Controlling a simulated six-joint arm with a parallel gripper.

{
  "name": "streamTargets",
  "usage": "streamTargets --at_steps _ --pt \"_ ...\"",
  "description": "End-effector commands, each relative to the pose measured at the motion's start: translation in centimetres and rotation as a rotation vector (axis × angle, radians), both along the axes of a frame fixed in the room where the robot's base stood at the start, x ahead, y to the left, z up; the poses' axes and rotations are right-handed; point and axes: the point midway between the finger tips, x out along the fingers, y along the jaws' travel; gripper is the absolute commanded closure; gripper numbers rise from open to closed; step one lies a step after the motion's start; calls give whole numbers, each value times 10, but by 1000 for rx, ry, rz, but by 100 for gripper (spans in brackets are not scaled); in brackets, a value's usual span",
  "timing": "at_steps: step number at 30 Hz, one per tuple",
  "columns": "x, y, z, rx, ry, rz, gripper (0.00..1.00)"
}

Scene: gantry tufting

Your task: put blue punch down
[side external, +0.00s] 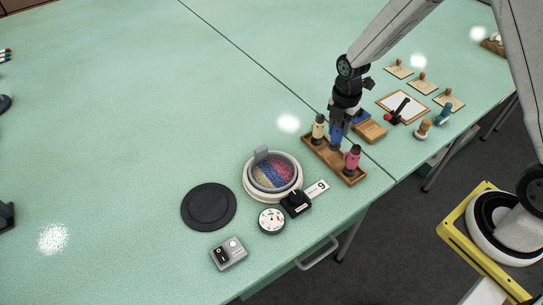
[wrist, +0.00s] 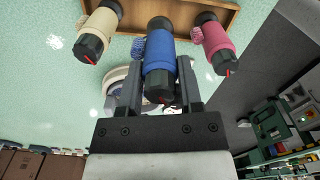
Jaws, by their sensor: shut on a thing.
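The blue punch (side external: 336,136) stands upright at the middle of the wooden rack, between a cream punch (side external: 318,128) and a pink punch (side external: 352,158). My gripper (side external: 338,122) is above the rack and shut on the blue punch. In the wrist view the blue punch (wrist: 160,58) is between the two fingers (wrist: 160,88), with the cream punch (wrist: 98,32) on the left and the pink punch (wrist: 215,45) on the right. The wooden rack (side external: 333,160) lies on the green table. I cannot tell whether the punch's base touches the rack.
A round dish with coloured sections (side external: 273,175), a black disc (side external: 208,206), a dial (side external: 271,220), a black device (side external: 296,202) and a grey switch box (side external: 229,253) lie left of the rack. Stamps, cards and a framed sheet (side external: 403,106) lie behind right. The far left table is mostly clear.

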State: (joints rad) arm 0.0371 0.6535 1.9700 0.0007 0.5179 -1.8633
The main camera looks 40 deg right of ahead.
Motion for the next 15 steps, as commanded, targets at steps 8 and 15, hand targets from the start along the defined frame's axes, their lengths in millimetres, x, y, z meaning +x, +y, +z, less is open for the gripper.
streamTargets --at_steps 8,15 --pt "0 0 -7 0 0 0 100" --pt "0 0 -30 0 0 0 100"
